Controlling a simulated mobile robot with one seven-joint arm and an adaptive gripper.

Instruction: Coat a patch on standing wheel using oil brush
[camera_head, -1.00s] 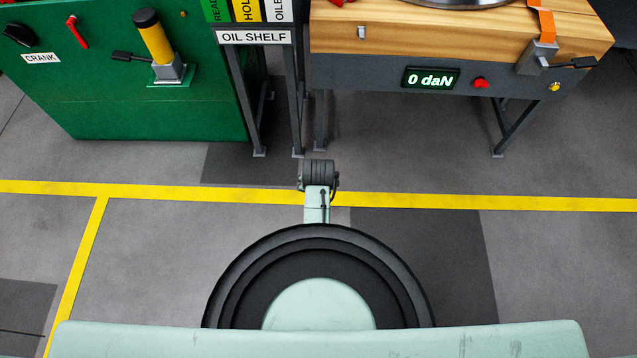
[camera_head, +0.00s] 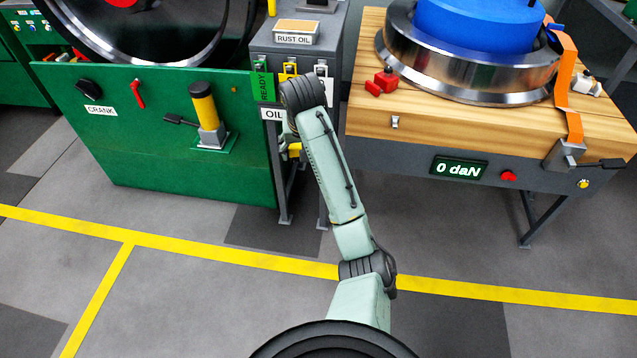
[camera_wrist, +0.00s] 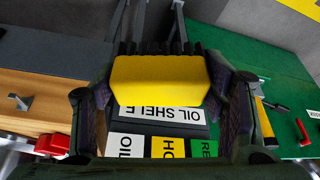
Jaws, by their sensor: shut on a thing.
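The oil brush shows in the wrist view as a yellow block (camera_wrist: 160,80) with dark bristles along its far edge. My gripper (camera_wrist: 163,90) is shut on it, a finger at each side. In the head view a bit of yellow (camera_head: 294,150) shows beside my arm near the oil shelf; my arm mostly hides the gripper there. The standing wheel (camera_head: 150,48) is upright on the green stand at the top left of the head view, its upper part out of frame. No oil patch on it can be made out.
The oil shelf, with a rust oil box (camera_head: 297,32) on top, stands behind my arm. Right of it is a wooden bench (camera_head: 480,125) bearing a metal ring (camera_head: 460,82), a blue cylinder (camera_head: 475,25) and an orange strap (camera_head: 567,80). A crank (camera_head: 87,89) and yellow-black lever (camera_head: 205,107) are on the green stand.

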